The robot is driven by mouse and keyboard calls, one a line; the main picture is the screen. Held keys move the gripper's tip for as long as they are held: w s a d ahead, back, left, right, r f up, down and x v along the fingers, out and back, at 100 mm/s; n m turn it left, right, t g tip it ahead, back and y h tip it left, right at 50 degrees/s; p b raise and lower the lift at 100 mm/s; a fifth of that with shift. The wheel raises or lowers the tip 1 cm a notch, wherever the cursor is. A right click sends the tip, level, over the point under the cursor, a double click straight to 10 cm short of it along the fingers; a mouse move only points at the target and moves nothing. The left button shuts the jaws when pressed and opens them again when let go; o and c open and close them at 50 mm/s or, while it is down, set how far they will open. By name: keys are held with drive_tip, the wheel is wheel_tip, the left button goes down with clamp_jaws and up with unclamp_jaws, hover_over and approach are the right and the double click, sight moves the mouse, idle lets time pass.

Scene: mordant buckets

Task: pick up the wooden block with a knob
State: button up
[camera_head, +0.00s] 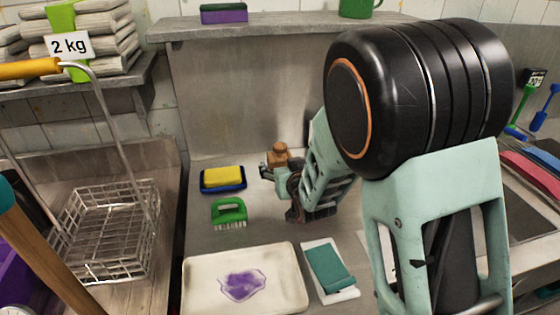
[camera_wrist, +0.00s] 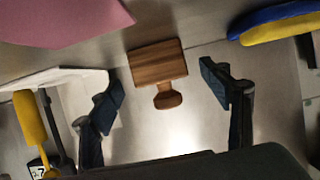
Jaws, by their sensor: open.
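The wooden block with a knob (camera_head: 278,158) stands on the grey steel counter near the back wall, partly hidden by my gripper in the head view. In the wrist view the striped brown block (camera_wrist: 157,62) lies ahead of the fingertips, with its rounded knob toward me. My gripper (camera_head: 281,174) is low over the counter, close to the block. In the wrist view my gripper (camera_wrist: 161,82) is open, one dark finger on each side of the knob's line, with visible gaps. Contact with the block does not show.
A yellow-and-blue sponge (camera_head: 223,179) and green brush (camera_head: 229,213) lie left of the block. A white tray (camera_head: 199,291) with a purple stain and a teal item (camera_head: 329,270) on a white board are nearer. A wire basket (camera_head: 98,243) stands left. A shelf (camera_head: 285,27) runs above.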

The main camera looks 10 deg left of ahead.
sight(280, 159)
drive_tip(key=shift+p+x, duration=0.3)
drive_tip(key=shift+x, duration=2.4)
drive_tip(key=shift+r, duration=0.15)
drive_tip(key=shift+w, duration=0.1)
drive_tip(key=c, duration=1.4)
